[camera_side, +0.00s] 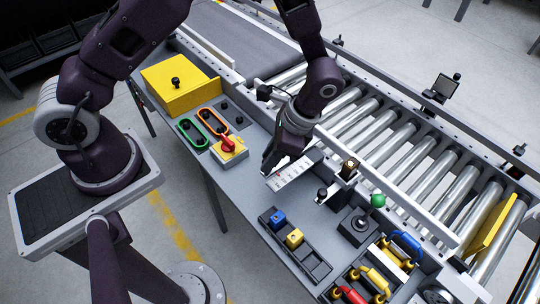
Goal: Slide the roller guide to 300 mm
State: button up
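A light ruler-like scale plate (292,171) with dark marks lies on the grey bench beside the roller conveyor. Its numbers are too small to read. A long pale rail (388,186), which looks like the roller guide, runs along the near side of the rollers. A bracket with a brass-coloured knob (348,168) stands at the right end of the scale, with a black knob (322,194) near it. My gripper (270,163) points down at the left end of the scale. The dark fingers overlap there, so I cannot tell whether they are open or touching anything.
A yellow box (180,84), green and orange oval rings and a red switch (228,144) lie left of my gripper. A green-ball lever (377,201), a black tray (296,245) with blue and yellow blocks, and coloured handles (372,278) stand at the right.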

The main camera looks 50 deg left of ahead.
grip_shut()
dwell(1.1)
